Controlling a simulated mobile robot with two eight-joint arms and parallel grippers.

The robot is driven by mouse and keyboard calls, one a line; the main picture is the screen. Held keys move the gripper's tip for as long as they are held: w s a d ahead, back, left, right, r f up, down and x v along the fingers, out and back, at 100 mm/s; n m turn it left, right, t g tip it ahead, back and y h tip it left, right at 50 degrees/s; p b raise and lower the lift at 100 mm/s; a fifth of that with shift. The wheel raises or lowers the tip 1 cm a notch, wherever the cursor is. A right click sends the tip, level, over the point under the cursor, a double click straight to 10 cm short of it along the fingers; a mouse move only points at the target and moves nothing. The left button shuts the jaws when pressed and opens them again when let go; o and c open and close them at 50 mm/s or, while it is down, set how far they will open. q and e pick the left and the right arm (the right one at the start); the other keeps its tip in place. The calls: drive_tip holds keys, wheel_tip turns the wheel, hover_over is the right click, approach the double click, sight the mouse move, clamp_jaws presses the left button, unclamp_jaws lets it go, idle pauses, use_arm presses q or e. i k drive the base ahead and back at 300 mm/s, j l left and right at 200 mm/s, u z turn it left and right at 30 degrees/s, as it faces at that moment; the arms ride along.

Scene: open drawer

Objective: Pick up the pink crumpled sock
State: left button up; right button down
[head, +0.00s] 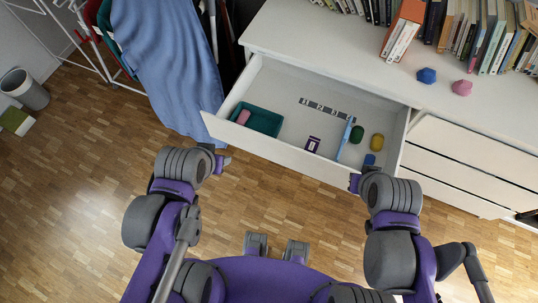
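A pink crumpled lump (462,88), which looks like the sock, lies on the white dresser top (330,45) at the upper right. A similar blue crumpled lump (426,75) lies just left of it. My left gripper (224,161) is in front of the open drawer's left part, far from the pink sock. My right gripper (354,183) is by the drawer's front right corner, below and left of the sock and well apart from it. The fingers of both are small and partly hidden, so I cannot tell whether they are open.
The open drawer (280,84) juts out between my arms and the dresser. It holds a teal tray (262,121) with a pink item (243,117), a blue strip (345,140) and several small objects. Books (401,38) line the dresser's back. A blue cloth (165,65) hangs at left.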

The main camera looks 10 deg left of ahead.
sight(463, 87)
drive_tip(key=z, duration=1.4)
drive_tip(key=u, duration=0.7)
drive_tip(key=i+l+u, duration=0.15)
drive_tip(key=l+u, duration=0.85)
drive_tip(key=k+l+u, duration=0.1)
drive_tip(key=l+u, duration=0.2)
drive_tip(key=l, duration=0.75)
drive_tip(key=i+l, duration=0.1)
drive_tip(key=l, duration=0.35)
drive_tip(key=i+l, duration=0.1)
drive_tip(key=l, duration=0.4)
drive_tip(key=i+l, duration=0.15)
drive_tip(key=l, duration=0.3)
